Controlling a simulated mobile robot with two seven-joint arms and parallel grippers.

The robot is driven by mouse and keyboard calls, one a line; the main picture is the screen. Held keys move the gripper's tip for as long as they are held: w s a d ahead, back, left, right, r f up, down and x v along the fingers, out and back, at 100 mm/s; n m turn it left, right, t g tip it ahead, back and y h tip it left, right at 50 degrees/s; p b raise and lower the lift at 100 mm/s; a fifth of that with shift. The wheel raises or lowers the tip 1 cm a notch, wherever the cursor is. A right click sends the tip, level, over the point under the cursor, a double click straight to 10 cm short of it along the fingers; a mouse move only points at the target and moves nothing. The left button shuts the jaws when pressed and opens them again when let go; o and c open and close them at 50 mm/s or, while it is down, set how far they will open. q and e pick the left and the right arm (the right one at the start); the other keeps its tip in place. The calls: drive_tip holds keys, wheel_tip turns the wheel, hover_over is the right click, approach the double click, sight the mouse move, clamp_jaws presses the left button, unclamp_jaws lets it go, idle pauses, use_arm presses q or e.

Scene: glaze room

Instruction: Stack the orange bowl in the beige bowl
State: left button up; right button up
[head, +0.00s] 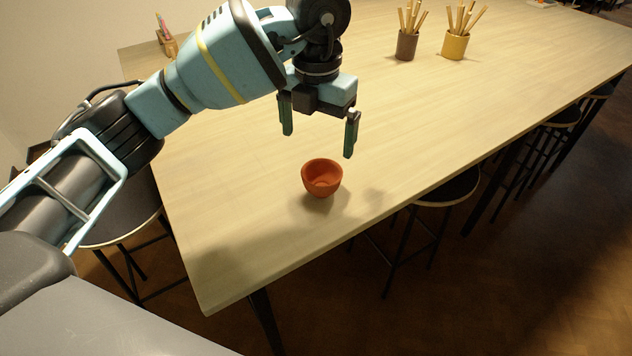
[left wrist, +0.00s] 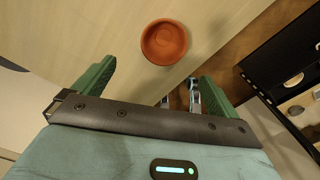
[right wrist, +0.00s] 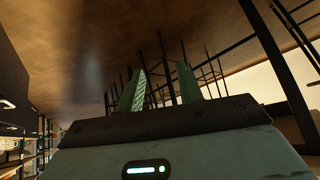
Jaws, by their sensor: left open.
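The orange bowl (head: 322,178) stands upright and empty on the pale wooden table near its front edge. In the left wrist view the orange bowl (left wrist: 164,43) shows beyond and between the fingertips. My left gripper (head: 318,144) is open and empty, pointing down above and slightly behind the bowl, not touching it. My right gripper (right wrist: 161,75) shows only in its own wrist view; its green fingers are apart with nothing held between them, facing stools and floor. I cannot make out a beige bowl in any view.
A brown cup (head: 406,46) and a yellow cup (head: 455,46) of sticks stand at the table's back. A small holder (head: 168,44) stands at the far left corner. Stools (head: 447,190) line the table (head: 240,220). The tabletop around the orange bowl is clear.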

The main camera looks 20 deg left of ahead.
sight(322, 163)
use_arm(q)
drive_tip(key=shift+w+d+f, duration=0.1)
drive_tip(key=shift+w+f, duration=0.05)
drive_tip(key=shift+f, duration=1.15)
drive_tip(key=shift+w+d+f, duration=0.15)
drive_tip(key=shift+w+f, duration=0.05)
drive_tip(key=shift+f, duration=1.1)
drive_tip(key=shift+w+d+f, duration=0.1)
drive_tip(key=shift+w+f, duration=0.05)
drive_tip(key=shift+f, duration=1.15)
use_arm(e)
drive_tip(key=shift+w+d+r, duration=0.1)
drive_tip(key=shift+w+r, duration=0.1)
drive_tip(key=shift+w, duration=0.1)
use_arm(q)
drive_tip(key=shift+f, duration=0.25)
use_arm(e)
drive_tip(key=shift+w+r, duration=0.2)
drive_tip(key=shift+w, duration=0.3)
use_arm(q)
drive_tip(key=c, duration=1.2)
use_arm(e)
drive_tip(key=shift+s+f, duration=0.1)
drive_tip(key=shift+s, duration=0.35)
use_arm(q)
drive_tip(key=shift+r, duration=0.15)
use_arm(e)
drive_tip(key=shift+f, duration=0.1)
